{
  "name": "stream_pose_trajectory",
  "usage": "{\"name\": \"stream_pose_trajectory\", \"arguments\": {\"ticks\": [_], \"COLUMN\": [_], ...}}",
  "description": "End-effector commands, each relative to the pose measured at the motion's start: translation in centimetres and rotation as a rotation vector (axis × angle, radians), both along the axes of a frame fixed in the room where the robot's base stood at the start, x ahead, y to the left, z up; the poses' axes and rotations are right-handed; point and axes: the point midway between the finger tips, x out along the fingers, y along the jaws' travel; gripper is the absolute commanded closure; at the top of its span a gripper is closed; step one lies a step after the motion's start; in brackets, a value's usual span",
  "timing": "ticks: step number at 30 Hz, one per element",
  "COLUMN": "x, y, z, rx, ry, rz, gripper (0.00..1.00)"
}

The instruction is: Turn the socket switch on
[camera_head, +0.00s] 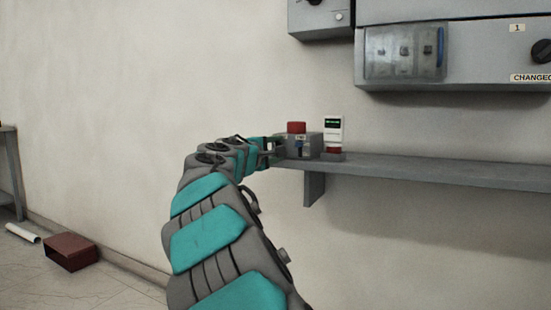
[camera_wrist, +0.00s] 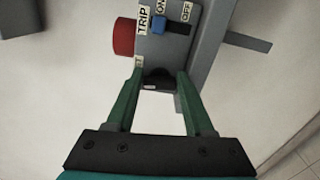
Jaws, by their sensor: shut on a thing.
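A grey switch box (camera_head: 313,149) with a red button (camera_head: 296,127) on top sits on the wall shelf in the head view. In the wrist view the box (camera_wrist: 177,45) has a blue switch knob (camera_wrist: 159,25) in a dark slot. The knob sits at the slot's left end, below the ON label; the OFF end is to its right. A TRIP label is to its left. My gripper (camera_wrist: 160,75) has its two green fingers on either side of the box's dark near end, apart from the blue knob. It also shows at the box's left in the head view (camera_head: 277,148).
The grey shelf (camera_head: 430,170) runs right from the box. A white device with a dark screen (camera_head: 333,129) stands close to the box's right. Large grey cabinets (camera_head: 455,50) hang on the wall above. A brown box (camera_head: 72,253) lies on the floor at left.

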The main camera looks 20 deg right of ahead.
Motion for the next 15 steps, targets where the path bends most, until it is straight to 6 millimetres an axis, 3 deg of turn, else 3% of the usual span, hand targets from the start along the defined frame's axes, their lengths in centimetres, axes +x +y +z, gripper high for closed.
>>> {"name": "stream_pose_trajectory", "arguments": {"ticks": [15], "x": [0.45], "y": [0.52], "z": [-0.03], "rx": [0.062], "ry": [-0.082], "rz": [0.017], "gripper": [1.0]}}
